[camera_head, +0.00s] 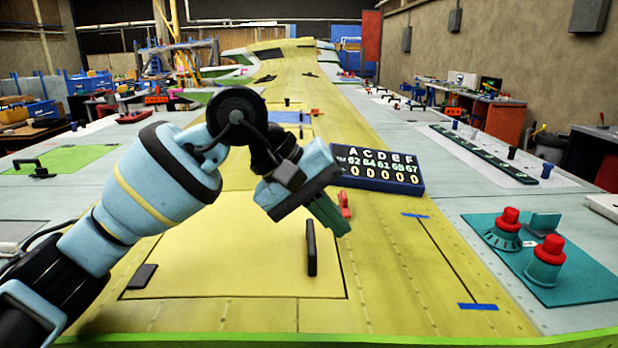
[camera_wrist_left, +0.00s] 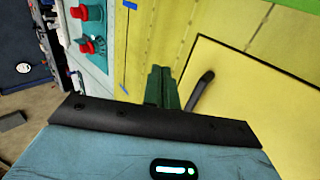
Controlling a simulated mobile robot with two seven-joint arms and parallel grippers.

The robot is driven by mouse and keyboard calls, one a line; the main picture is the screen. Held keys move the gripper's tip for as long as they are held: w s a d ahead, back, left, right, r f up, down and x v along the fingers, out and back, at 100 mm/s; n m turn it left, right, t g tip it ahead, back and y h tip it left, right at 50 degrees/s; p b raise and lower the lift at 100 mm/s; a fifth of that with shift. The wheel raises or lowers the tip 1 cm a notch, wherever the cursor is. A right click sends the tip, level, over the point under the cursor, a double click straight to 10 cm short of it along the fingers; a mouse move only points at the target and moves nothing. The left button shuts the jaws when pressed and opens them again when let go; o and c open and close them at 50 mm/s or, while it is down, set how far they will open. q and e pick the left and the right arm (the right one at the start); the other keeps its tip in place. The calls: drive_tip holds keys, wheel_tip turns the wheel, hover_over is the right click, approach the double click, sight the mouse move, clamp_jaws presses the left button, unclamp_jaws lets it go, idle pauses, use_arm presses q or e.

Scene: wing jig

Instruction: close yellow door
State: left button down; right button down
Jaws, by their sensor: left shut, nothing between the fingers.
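The yellow door (camera_head: 225,250) is a flat panel with a dark outline in the yellow wing surface. It looks about level with the surface around it, but I cannot tell if it is fully flush. Its black handle (camera_head: 311,248) stands up near its right edge. The door (camera_wrist_left: 265,90) and handle (camera_wrist_left: 200,92) also show in the left wrist view. My left gripper (camera_head: 335,222) has green fingers, shut and empty, close to the handle and on its right. In the left wrist view the fingers (camera_wrist_left: 163,88) are just left of the handle, seemingly apart from it. My right gripper is out of view.
A dark number board (camera_head: 378,172) lies beyond the gripper, with a small red clamp (camera_head: 344,204) near it. A teal plate (camera_head: 540,285) with red-topped knobs is at the right. A small black block (camera_head: 142,276) lies at the door's left edge. Blue tape strips mark the wing.

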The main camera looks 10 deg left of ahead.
use_arm(q)
drive_tip(key=shift+y, duration=0.7)
drive_tip(key=f, duration=0.2)
drive_tip(key=d+f, duration=0.1)
drive_tip(key=f, duration=0.1)
drive_tip(key=shift+w, duration=0.15)
drive_tip(key=shift+d+f, duration=0.15)
drive_tip(key=shift+f, duration=0.05)
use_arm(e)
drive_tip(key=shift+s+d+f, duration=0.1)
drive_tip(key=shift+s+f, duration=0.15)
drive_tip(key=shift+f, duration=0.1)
